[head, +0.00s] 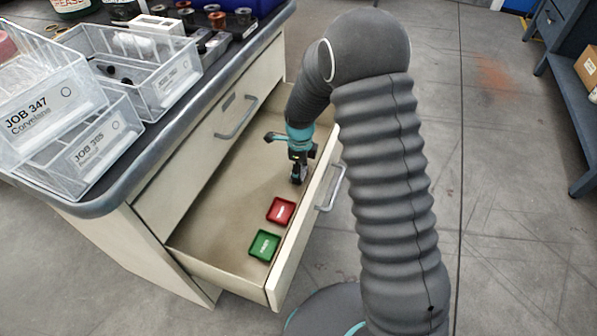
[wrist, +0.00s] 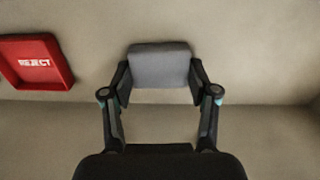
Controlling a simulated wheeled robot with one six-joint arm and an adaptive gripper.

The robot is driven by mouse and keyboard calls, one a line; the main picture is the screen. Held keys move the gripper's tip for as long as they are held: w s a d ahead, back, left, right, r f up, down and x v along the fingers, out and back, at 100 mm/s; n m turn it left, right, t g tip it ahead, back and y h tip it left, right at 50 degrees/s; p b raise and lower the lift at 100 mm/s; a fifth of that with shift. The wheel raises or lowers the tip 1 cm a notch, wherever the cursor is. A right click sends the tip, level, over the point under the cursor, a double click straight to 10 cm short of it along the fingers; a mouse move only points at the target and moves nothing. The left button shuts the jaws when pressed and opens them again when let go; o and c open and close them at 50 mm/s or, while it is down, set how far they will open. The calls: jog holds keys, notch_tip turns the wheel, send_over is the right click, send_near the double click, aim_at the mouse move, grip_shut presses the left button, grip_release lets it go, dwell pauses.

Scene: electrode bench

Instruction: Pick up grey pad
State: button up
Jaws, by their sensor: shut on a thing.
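The grey pad (wrist: 159,65) is a small rounded block between the fingertips of my gripper (wrist: 160,85) in the wrist view. Both fingers touch its sides, so my gripper is shut on it. In the head view my gripper (head: 299,178) reaches down into the open drawer (head: 215,215), near its front wall. The pad is hidden there behind the fingers. I cannot tell whether the pad rests on the drawer floor or is raised above it.
A red REJECT tray (head: 281,210) lies in the drawer, also left in the wrist view (wrist: 35,62). A green tray (head: 264,245) lies nearer. Clear bins (head: 80,145) stand on the bench top. The drawer's front wall (head: 300,235) is close to my gripper.

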jog(key=shift+r, duration=0.1)
notch_tip(320, 180, up, 18)
jog(key=shift+p, duration=0.3)
dwell(0.5)
